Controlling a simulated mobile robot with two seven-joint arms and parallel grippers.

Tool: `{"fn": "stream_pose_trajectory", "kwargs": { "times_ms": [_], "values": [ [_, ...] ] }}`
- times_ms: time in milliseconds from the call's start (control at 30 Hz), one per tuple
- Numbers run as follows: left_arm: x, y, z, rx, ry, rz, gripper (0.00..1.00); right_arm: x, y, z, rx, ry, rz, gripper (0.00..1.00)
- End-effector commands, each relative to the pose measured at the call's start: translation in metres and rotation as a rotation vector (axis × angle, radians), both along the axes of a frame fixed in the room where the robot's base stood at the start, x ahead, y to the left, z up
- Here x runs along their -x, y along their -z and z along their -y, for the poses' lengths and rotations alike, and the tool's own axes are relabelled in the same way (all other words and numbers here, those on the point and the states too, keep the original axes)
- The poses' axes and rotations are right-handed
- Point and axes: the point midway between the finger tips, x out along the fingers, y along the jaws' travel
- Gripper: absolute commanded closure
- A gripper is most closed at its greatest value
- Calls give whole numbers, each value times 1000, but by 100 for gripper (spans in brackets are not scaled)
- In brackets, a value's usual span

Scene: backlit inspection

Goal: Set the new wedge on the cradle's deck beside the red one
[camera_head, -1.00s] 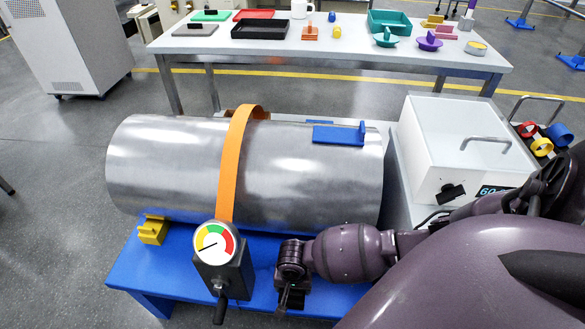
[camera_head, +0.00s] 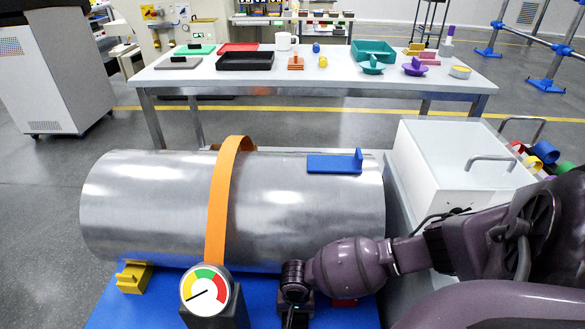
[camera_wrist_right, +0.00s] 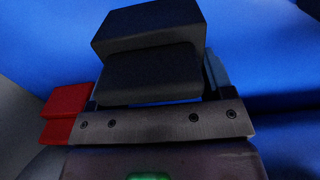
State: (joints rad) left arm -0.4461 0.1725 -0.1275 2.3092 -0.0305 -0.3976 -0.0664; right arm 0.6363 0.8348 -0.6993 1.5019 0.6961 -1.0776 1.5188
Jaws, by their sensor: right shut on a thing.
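A steel drum (camera_head: 150,205) lies on the blue cradle (camera_head: 262,300), with an orange strap over it. The red wedge (camera_head: 343,302) shows partly at the drum's lower right, behind my right arm; it is also at the left of the wrist view (camera_wrist_right: 65,108). My right gripper (camera_head: 291,318) is over the deck in front of the drum. It is shut on a dark wedge (camera_wrist_right: 150,35) by its smaller raised grip part. I cannot tell whether that wedge touches the deck. My left gripper is in neither view.
A yellow wedge (camera_head: 133,276) sits at the drum's lower left. A gauge (camera_head: 206,290) on a dark box stands left of my right gripper. A blue angled piece (camera_head: 335,163) rests on the drum. A white box (camera_head: 455,165) is at right. A table (camera_head: 200,78) with trays is behind.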

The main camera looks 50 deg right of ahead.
Motion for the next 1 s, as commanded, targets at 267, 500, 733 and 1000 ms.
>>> {"fn": "stream_pose_trajectory", "kwargs": {
  "times_ms": [267, 500, 733, 1000],
  "values": [
    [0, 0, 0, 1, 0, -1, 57, -1, 0, 0, 0, 1, 4, 64],
    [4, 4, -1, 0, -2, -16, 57, -1, 1, 0, 0, 0, 3, 0],
    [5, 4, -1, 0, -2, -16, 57, -1, 0, 0, 0, 0, 3, 0],
    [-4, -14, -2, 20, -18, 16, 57, -5, -38, 0, -2, 0, 14, 0]
  ]
}}
